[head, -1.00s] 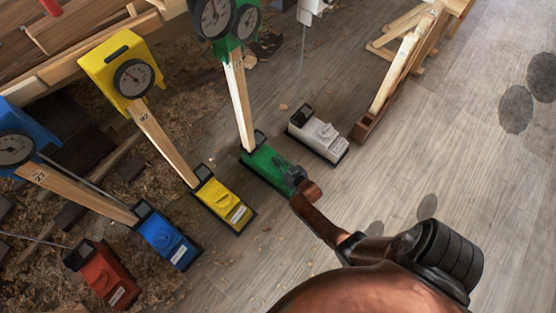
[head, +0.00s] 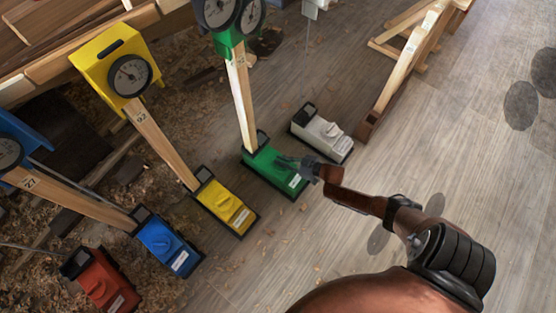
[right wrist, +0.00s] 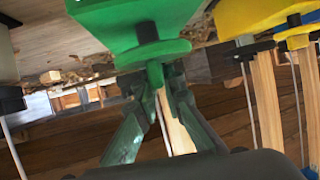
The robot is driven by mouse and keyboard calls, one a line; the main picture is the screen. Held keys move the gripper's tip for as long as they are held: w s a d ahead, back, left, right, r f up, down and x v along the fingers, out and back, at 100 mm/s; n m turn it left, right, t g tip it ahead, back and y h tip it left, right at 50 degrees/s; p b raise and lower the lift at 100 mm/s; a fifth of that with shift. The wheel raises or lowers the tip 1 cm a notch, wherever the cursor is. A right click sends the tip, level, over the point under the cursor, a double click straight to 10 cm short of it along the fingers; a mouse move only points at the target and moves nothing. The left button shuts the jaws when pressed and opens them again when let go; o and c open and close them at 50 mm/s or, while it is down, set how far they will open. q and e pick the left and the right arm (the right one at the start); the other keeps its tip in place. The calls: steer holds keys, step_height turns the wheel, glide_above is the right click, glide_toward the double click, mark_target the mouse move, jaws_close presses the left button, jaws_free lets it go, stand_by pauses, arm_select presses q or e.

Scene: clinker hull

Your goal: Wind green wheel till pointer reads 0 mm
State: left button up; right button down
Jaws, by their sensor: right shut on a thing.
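The green base (head: 262,166) stands on the floor in the head view, with a pale post rising to a green head (head: 232,46). Two dark-rimmed dials (head: 252,14) show there, cut by the top edge; I cannot read their pointers. My right gripper (head: 287,161) reaches the top of the green base from the right and hides its wheel. In the right wrist view the green wheel (right wrist: 150,51) shows close up with its grip fin between the fingers. The right gripper (right wrist: 156,84) is shut on this wheel. My left gripper is not in view.
Close beside the green base stand a white base (head: 322,133) and a yellow base (head: 227,207). Blue (head: 168,245) and red (head: 100,283) bases are further left. A wooden trestle (head: 405,66) stands at upper right.

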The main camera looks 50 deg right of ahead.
steer(key=shift+d+f+n+g+y+b, duration=0.15)
steer(key=shift+n+g+y+b, duration=0.1)
steer(key=shift+n+y, duration=0.2)
steer(key=shift+f+n+g+y+b, duration=0.15)
steer(key=shift+n+y+b, duration=0.1)
steer(key=shift+n+y, duration=0.2)
steer(key=shift+r+n+g+y, duration=0.15)
steer(key=shift+n+g+y, duration=0.15)
steer(key=shift+n+y, duration=0.35)
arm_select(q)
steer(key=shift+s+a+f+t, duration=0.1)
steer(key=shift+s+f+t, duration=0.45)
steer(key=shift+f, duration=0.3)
arm_select(e)
steer(key=shift+n+y, duration=0.25)
steer(key=shift+a+r+n+g+y, duration=0.15)
steer(key=shift+a+n+g+y, duration=0.05)
steer(key=shift+n+g+y, duration=0.6)
steer(key=c, duration=2)
jaws_free()
steer(key=shift+c, duration=0.2)
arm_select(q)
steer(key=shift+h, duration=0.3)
arm_select(e)
steer(key=shift+d, duration=0.1)
steer(key=v, duration=1.1)
steer(key=shift+s+d+r, duration=0.15)
steer(key=shift+s+d, duration=0.05)
steer(key=shift+s, duration=0.15)
